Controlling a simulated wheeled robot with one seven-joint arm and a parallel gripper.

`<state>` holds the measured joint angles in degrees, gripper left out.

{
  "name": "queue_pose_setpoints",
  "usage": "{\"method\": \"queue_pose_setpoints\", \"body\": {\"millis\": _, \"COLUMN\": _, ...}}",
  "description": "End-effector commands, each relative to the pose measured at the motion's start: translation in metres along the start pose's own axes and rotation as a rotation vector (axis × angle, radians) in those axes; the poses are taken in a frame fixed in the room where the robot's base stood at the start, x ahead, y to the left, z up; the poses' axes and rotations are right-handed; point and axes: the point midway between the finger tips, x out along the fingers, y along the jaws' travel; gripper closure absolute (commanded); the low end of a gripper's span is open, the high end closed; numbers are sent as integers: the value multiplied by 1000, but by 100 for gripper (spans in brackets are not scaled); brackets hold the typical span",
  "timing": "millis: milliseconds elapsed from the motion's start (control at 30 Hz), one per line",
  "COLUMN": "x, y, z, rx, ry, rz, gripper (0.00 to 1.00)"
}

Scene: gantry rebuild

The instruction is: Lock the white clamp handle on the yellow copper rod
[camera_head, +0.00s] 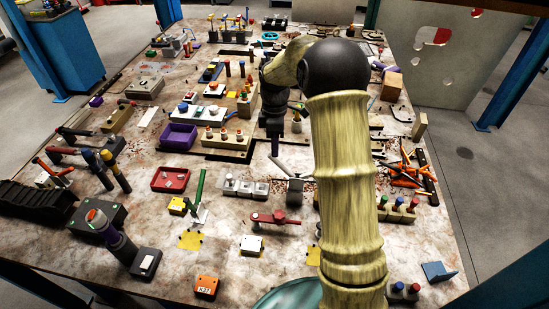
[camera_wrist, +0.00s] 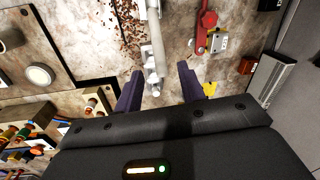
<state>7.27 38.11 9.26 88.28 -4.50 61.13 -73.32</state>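A pale grey-white clamp handle (camera_head: 280,165) slopes up to the left from a grey clamp block (camera_head: 295,190) near the table's middle. In the wrist view the pale handle (camera_wrist: 157,35) runs down between the two purple fingers of my gripper (camera_wrist: 158,80), apart from both. In the head view my gripper (camera_head: 273,132) points down just above the handle's upper end. The gripper is open and holds nothing. I cannot make out a yellow copper rod at this clamp; my arm hides part of the area to its right.
A red clamp handle (camera_head: 272,218) lies just in front, also in the wrist view (camera_wrist: 203,35). A green-handled clamp (camera_head: 199,195) stands to the left. A purple bin (camera_head: 178,137) and red tray (camera_head: 170,179) are further left.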

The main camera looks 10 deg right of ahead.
Motion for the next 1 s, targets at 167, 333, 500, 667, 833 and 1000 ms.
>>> {"method": "queue_pose_setpoints", "body": {"millis": 167, "x": 31, "y": -1, "z": 0, "rx": -1, "ry": -1, "rz": -4, "gripper": 60}}
{"method": "queue_pose_setpoints", "body": {"millis": 333, "x": 55, "y": -1, "z": 0, "rx": 0, "ry": -1, "rz": -2, "gripper": 60}}
{"method": "queue_pose_setpoints", "body": {"millis": 500, "x": 64, "y": 0, "z": 0, "rx": 0, "ry": 0, "rz": 1, "gripper": 60}}
{"method": "queue_pose_setpoints", "body": {"millis": 667, "x": 65, "y": 0, "z": 0, "rx": 0, "ry": 0, "rz": 2, "gripper": 60}}
{"method": "queue_pose_setpoints", "body": {"millis": 833, "x": 65, "y": 0, "z": 0, "rx": 0, "ry": 0, "rz": 1, "gripper": 80}}
{"method": "queue_pose_setpoints", "body": {"millis": 1000, "x": 65, "y": 0, "z": 0, "rx": 0, "ry": 0, "rz": 2, "gripper": 100}}
